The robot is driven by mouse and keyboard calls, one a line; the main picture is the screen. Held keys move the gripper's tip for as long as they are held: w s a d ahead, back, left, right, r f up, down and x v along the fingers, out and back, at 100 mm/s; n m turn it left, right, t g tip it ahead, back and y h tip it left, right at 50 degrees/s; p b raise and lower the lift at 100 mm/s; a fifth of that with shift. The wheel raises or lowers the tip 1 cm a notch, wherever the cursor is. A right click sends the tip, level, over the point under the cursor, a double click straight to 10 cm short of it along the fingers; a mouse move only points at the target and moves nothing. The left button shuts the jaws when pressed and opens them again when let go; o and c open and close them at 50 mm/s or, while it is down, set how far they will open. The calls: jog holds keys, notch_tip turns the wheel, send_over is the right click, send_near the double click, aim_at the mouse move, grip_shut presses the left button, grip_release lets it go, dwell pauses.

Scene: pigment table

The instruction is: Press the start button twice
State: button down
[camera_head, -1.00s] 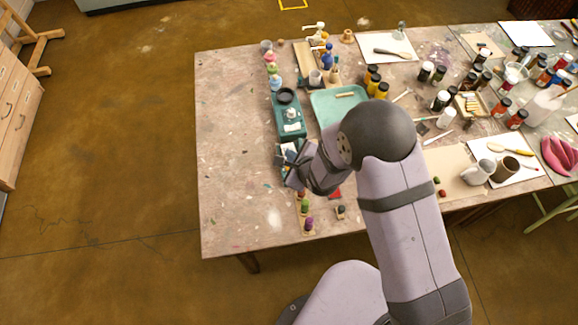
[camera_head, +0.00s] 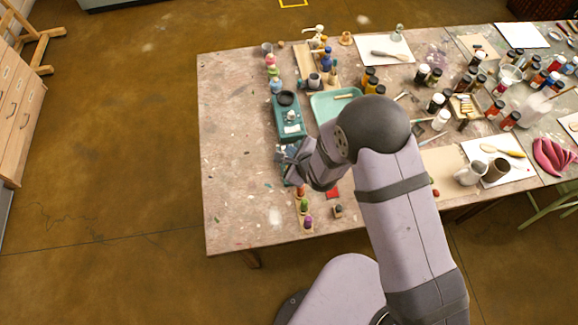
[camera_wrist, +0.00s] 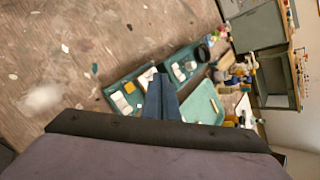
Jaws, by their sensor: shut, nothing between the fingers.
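A long teal device (camera_head: 289,130) lies on the table at left of centre, with a round black dish (camera_head: 286,98) at its far end and a small white knob (camera_head: 291,115) nearer. In the wrist view the device (camera_wrist: 113,85) carries several white pads, one white pad (camera_wrist: 121,102) at its near end, and an orange button-like piece (camera_wrist: 129,87). I cannot tell which piece is the start button. My gripper (camera_wrist: 160,78) is shut and empty, its fingers over the middle of the device and hiding part of it. Contact cannot be told. In the head view my gripper (camera_head: 288,165) is at the device's near end.
A teal tray (camera_head: 335,103) lies just right of the device. Small coloured pieces (camera_head: 304,205) stand nearer on a wooden strip. Several paint bottles (camera_head: 371,82) crowd the table's right side. The table left of the device is clear.

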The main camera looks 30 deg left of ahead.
jog(key=shift+f, duration=0.15)
notch_tip(320, 180, down, 8)
jog(key=b, duration=0.7)
jog(key=shift+f, duration=0.25)
jog(key=shift+f, duration=0.15)
dwell(1.7)
jog(key=shift+f+b, duration=0.3)
jog(key=shift+b, duration=0.1)
jog(key=shift+f+b, duration=0.45)
dwell(0.7)
jog(key=shift+r, duration=0.1)
dwell(0.4)
jog(key=shift+r+p, duration=0.65)
jog(key=shift+r, duration=0.15)
jog(key=shift+r, duration=0.1)
jog(key=shift+r+p, duration=1.8)
jog(key=shift+r, duration=0.6)
